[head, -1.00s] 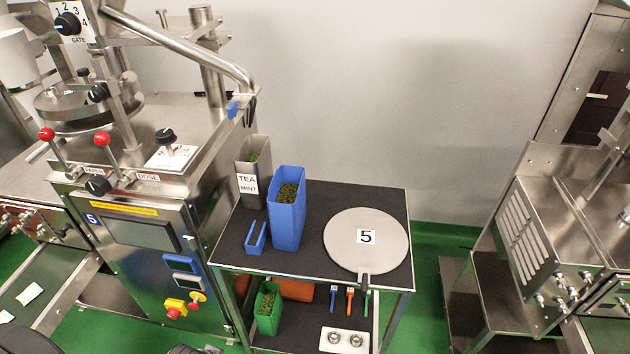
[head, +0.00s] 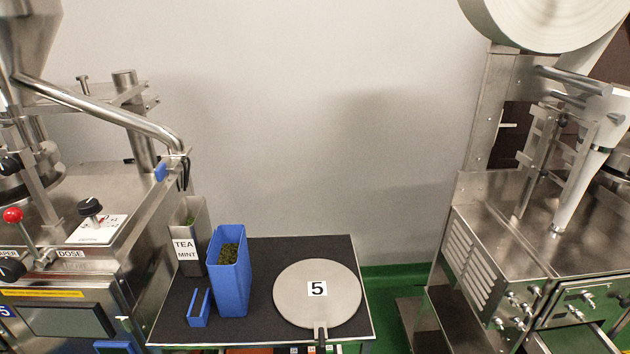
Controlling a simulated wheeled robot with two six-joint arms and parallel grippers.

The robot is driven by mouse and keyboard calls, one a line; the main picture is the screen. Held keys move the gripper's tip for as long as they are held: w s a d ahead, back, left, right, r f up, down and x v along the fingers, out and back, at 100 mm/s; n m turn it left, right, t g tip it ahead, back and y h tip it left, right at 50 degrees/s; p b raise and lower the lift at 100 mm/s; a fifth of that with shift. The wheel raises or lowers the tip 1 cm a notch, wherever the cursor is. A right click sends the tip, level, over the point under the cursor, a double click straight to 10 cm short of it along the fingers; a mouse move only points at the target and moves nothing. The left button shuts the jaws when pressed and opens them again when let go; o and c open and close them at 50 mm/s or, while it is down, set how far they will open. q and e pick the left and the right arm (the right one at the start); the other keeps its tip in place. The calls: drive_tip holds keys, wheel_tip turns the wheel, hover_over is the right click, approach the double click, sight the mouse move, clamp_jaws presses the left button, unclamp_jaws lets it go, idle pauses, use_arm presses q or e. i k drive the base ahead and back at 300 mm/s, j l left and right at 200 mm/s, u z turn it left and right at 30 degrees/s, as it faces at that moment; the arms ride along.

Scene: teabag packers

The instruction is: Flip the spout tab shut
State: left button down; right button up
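A steel spout pipe (head: 105,113) slopes down to the right from the hopper of the left machine. A small blue tab (head: 161,171) sits at its lower end, beside dark thin parts. The tab is too small to tell whether it is open or shut. The spout's end is above and behind the steel bin labelled TEA MINT (head: 187,247). Neither of my grippers is in view.
A black-topped cart (head: 255,252) holds a tall blue bin (head: 230,285) of green leaf, a small blue tray (head: 199,308) and a round grey lid marked 5 (head: 300,305). Another steel machine (head: 480,230) stands at the right, with a floor gap between.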

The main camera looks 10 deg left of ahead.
sight(162, 172)
drive_tip(key=u, duration=1.25)
